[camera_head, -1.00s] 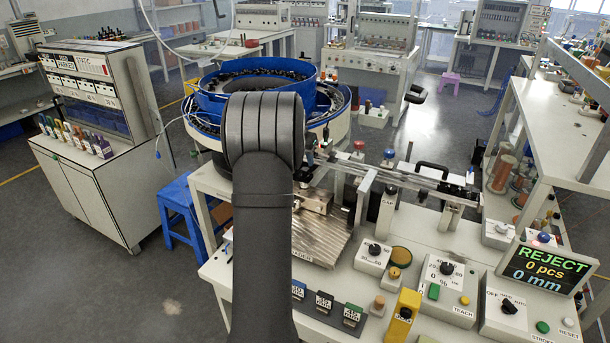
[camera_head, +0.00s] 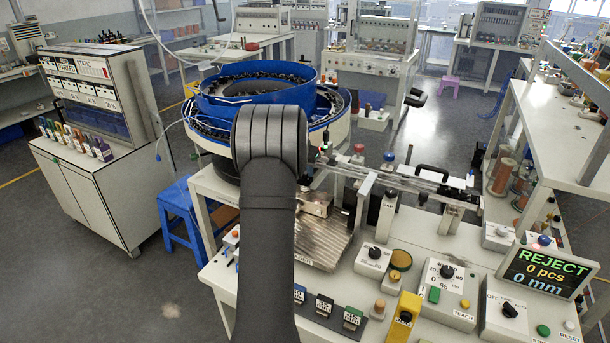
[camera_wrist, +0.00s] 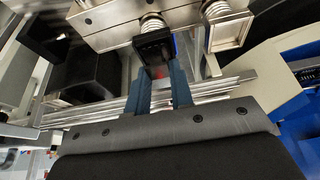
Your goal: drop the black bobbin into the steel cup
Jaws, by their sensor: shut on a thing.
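In the wrist view my gripper (camera_wrist: 162,72) has its two blue-grey fingers close together, shut on a black square-edged piece (camera_wrist: 153,47) at their tips, which looks like the black bobbin. Its lower part and far side are hidden by the fingers. It is beside metal blocks with springs, and I cannot tell whether it touches them. In the head view my dark arm hides the gripper and the bobbin. I cannot make out the steel cup in either view.
A blue feeder bowl (camera_head: 255,85) stands behind my arm. A ribbed metal plate (camera_head: 322,243) and a rail (camera_head: 400,180) lie to the right of it. Control boxes, a yellow block (camera_head: 404,318) and a REJECT display (camera_head: 545,270) fill the bench's right. A blue stool (camera_head: 180,215) stands left.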

